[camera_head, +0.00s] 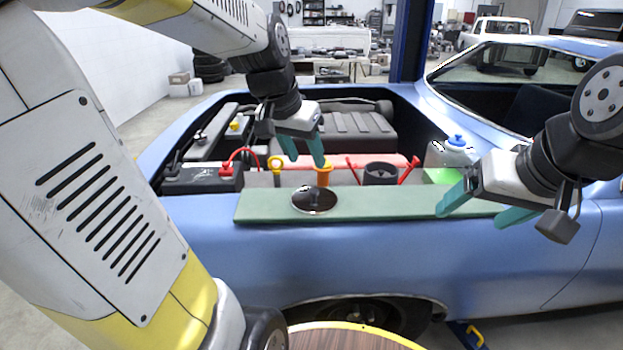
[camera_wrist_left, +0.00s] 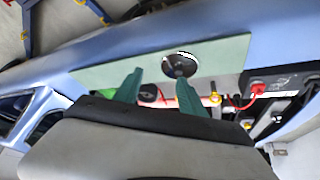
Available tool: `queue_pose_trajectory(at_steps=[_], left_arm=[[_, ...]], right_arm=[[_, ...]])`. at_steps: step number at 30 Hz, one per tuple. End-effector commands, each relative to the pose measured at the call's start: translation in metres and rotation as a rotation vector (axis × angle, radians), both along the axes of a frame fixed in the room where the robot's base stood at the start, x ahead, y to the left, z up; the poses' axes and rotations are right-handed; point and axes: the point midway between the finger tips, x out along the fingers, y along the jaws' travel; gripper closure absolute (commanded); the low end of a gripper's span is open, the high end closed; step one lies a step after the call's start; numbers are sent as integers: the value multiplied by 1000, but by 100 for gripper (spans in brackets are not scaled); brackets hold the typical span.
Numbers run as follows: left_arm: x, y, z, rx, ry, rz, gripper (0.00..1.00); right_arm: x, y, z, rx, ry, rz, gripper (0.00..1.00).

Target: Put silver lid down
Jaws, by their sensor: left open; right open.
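The silver lid (camera_head: 314,199), round and shiny with a dark knob on top, lies on the green mat (camera_head: 385,204) along the car's fender. My left gripper (camera_head: 305,160), with teal fingers, is open and empty above and behind the lid, apart from it. In the left wrist view the lid (camera_wrist_left: 180,65) lies on the mat (camera_wrist_left: 120,68), just beyond the tips of the open left fingers (camera_wrist_left: 160,80). My right gripper (camera_head: 468,207) is open and empty over the right end of the mat.
The open engine bay holds a battery (camera_head: 200,178) with a red cable, a yellow-ringed dipstick (camera_head: 276,165), an orange cap (camera_head: 323,173) and a black round cap (camera_head: 380,173). A white bottle with a blue cap (camera_head: 457,150) stands near my right gripper. The mat's middle is clear.

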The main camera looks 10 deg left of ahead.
Motion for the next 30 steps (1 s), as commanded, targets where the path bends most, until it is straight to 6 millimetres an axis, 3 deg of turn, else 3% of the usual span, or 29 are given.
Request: queue_pose_trajectory(at_steps=[1, 3, 6, 10, 15, 30], left_arm=[[-26, -5, 7, -18, -19, 27, 52], [-56, -11, 8, -47, -31, 69, 52], [-89, -15, 7, -87, -47, 117, 52], [-115, -18, 1, -123, -54, 157, 52], [-125, -20, -2, -140, -56, 175, 52], [-124, -20, -2, -139, -56, 175, 52]], right_arm=[[0, 0, 0, 0, 0, 0, 20], [0, 0, 0, 0, 0, 0, 20], [0, 0, 0, 0, 0, 0, 20], [0, 0, 0, 0, 0, 0, 20], [0, 0, 0, 0, 0, 0, 20], [0, 0, 0, 0, 0, 0, 20]])
